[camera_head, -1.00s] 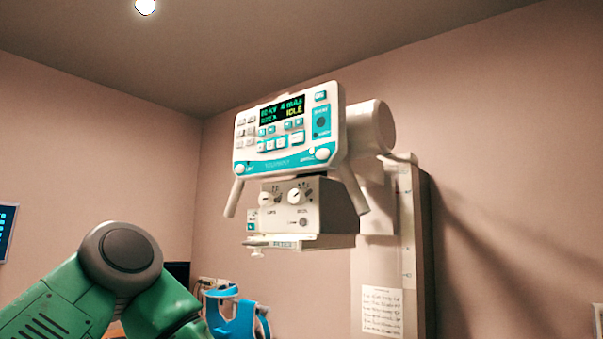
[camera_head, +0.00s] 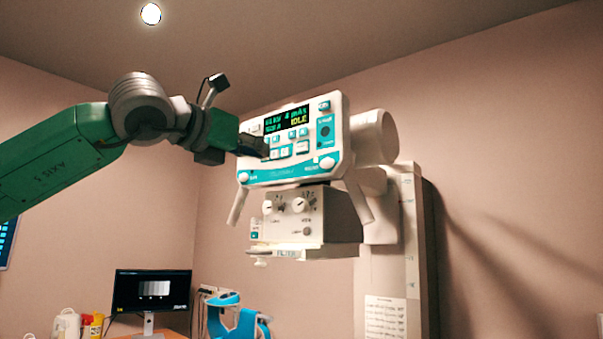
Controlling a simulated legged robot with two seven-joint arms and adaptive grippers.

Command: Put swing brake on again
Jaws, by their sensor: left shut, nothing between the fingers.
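The white and teal control panel (camera_head: 290,176) hangs on the tube head, with buttons and a lit display (camera_head: 287,119) that reads IDLE. My left gripper (camera_head: 262,148) is shut and empty. It is in front of the panel's left part and hides some of the left buttons. I cannot tell whether its tip touches a button. The labels are too small to tell which control is the swing brake. A round white knob sits at the lower left (camera_head: 243,177) and another at the lower right (camera_head: 327,163). My right gripper is out of view.
Below the panel hangs a white box (camera_head: 318,225) with two dials, between two handles. A tall column (camera_head: 410,250) with a paper notice stands behind. A monitor (camera_head: 150,291) and a blue padded item (camera_head: 240,320) are low down at the left.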

